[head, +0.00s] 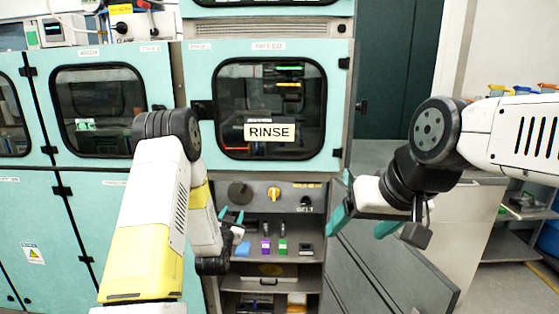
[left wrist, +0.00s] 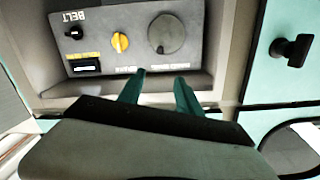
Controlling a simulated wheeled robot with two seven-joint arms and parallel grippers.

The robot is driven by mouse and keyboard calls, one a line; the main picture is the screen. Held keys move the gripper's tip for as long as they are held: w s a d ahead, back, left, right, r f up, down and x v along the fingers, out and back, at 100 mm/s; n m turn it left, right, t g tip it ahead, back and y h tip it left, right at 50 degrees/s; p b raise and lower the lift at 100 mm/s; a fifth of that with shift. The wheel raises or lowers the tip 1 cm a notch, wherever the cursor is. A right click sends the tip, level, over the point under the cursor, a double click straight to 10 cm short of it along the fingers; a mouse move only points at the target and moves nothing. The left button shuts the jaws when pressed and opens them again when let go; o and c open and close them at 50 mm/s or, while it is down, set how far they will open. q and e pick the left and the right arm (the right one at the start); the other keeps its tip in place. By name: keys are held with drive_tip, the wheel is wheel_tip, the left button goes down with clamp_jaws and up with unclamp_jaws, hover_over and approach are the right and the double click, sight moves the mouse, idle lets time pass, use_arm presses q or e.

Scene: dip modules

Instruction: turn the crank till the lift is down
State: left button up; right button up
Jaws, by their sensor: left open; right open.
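The grey control panel under the RINSE window carries a large dark round knob (head: 240,192), a yellow knob (head: 273,193) and a small black BELT knob (head: 305,201). I cannot tell whether any of these is the crank. The panel appears upside down in the left wrist view, with the dark knob (left wrist: 166,34) and yellow knob (left wrist: 120,42). My left gripper (head: 230,215) is open and empty just below the dark knob, apart from it. Its fingers (left wrist: 160,82) point at the panel. My right gripper (head: 358,230) is open and empty, right of the cabinet. The lift is not clearly visible.
Behind the RINSE window (head: 270,84) are a green and a yellow lit bar. A shelf below the panel holds several small coloured modules (head: 266,246). A black handle (left wrist: 291,47) stands out from the teal panel in the left wrist view. Grey panels stand at lower right.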

use_arm(q)
drive_tip(key=s+r+n+g, duration=0.1)
drive_tip(key=s+r+g, duration=0.3)
drive_tip(key=r, duration=0.5)
drive_tip(key=s+r+n+g, duration=0.1)
drive_tip(key=s+r+g, duration=0.1)
drive_tip(key=s+r, duration=0.55)
drive_tip(key=s+d+r+g, duration=0.1)
drive_tip(key=s+r+g, duration=0.1)
drive_tip(key=s, duration=1.1)
drive_tip(key=s+d+r+n+g+h, duration=0.1)
drive_tip(key=s+r+g, duration=0.1)
drive_tip(key=s, duration=1.1)
drive_tip(key=shift+r+g+h, duration=0.3)
drive_tip(key=shift+r+g, duration=0.1)
drive_tip(key=shift+g, duration=0.2)
drive_tip(key=shift+c, duration=0.3)
